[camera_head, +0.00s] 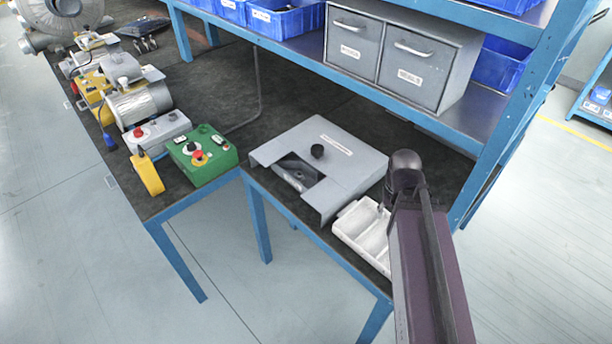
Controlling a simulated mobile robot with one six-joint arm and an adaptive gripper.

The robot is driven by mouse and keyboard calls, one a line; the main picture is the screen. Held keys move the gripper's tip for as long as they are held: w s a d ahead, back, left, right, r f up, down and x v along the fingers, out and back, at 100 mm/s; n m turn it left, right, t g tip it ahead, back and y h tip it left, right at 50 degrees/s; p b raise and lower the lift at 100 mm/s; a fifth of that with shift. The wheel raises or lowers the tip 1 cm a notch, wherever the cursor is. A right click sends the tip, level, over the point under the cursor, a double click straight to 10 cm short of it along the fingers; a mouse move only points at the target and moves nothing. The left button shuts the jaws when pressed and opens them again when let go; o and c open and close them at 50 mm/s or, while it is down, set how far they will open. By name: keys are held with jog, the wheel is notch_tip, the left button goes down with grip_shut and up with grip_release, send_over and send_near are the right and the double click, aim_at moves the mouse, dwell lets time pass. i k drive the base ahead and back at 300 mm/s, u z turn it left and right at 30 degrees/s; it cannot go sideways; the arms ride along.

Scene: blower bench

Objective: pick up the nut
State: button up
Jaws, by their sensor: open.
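I cannot make out the nut anywhere in the head view. A white compartment tray (352,237) stands at the front right of the bench, and my arm covers its right part. My gripper (382,207) shows only as a small grey piece beside the arm's rounded dark end, over the back right of the tray. Most of it is hidden by my arm. It is open, and I see nothing held in it. Whether it touches the tray cannot be told.
A grey metal housing (335,160) with a black knob lies left of the tray. A green control box (202,153) and a yellow pendant (147,174) are further left. Grey drawers (385,55) stand on a shelf above. A blue post (490,150) rises close right of my arm.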

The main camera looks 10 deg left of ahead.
aim_at(298, 175)
jog(key=z, duration=0.15)
jog(key=k, duration=1.15)
jog(key=u, duration=0.5)
jog(key=i, duration=1)
jog(key=u, duration=0.1)
